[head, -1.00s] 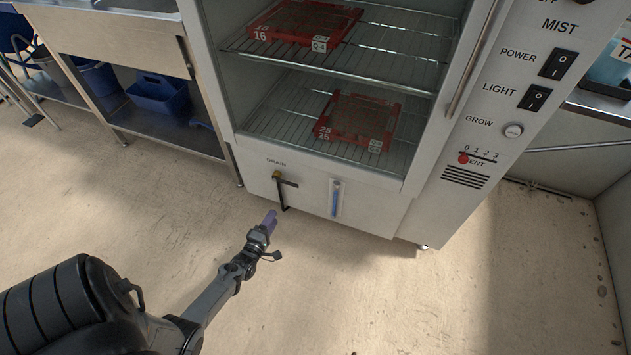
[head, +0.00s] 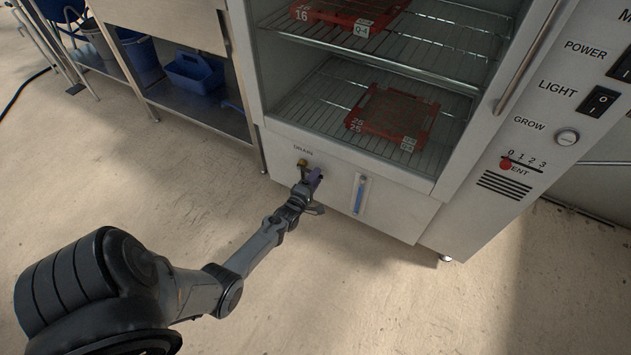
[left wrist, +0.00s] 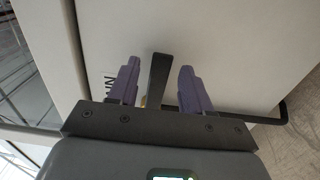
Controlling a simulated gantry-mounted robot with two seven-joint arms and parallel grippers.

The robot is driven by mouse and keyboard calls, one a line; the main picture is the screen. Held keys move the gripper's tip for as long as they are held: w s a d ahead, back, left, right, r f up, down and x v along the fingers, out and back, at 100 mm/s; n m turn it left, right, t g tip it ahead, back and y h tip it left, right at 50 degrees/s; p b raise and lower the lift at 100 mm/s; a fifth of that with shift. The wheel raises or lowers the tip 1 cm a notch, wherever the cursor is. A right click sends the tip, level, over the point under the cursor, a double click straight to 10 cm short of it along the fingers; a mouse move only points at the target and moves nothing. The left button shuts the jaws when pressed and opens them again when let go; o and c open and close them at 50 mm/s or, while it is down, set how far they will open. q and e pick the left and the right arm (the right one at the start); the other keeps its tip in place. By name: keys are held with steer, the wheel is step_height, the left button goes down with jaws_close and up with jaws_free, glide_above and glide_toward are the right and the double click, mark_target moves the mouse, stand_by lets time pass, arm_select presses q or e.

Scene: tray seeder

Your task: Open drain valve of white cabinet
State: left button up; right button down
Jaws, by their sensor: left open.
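The white cabinet (head: 400,215) stands in front of me with its DRAIN label on the lower panel. The drain valve shows a brass-coloured part (head: 302,163) under the label; in the head view my gripper covers most of its handle. In the left wrist view the black valve handle (left wrist: 158,80) stands between the two purple fingers, with a gap on each side. My left gripper (head: 314,177) is open around the handle, close to the panel; its fingers also show in the left wrist view (left wrist: 158,86). My right gripper is not in view.
A blue level gauge (head: 360,194) sits on the panel just right of the valve. A black bent pipe (left wrist: 270,119) runs near the right finger in the left wrist view. A steel bench (head: 195,115) with blue bins stands at left. The floor in front is clear.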

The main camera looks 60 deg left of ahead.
arm_select(q)
steer(key=shift+w+a, duration=0.1)
steer(key=shift+a, duration=0.15)
steer(key=shift+c, duration=0.5)
jaws_close()
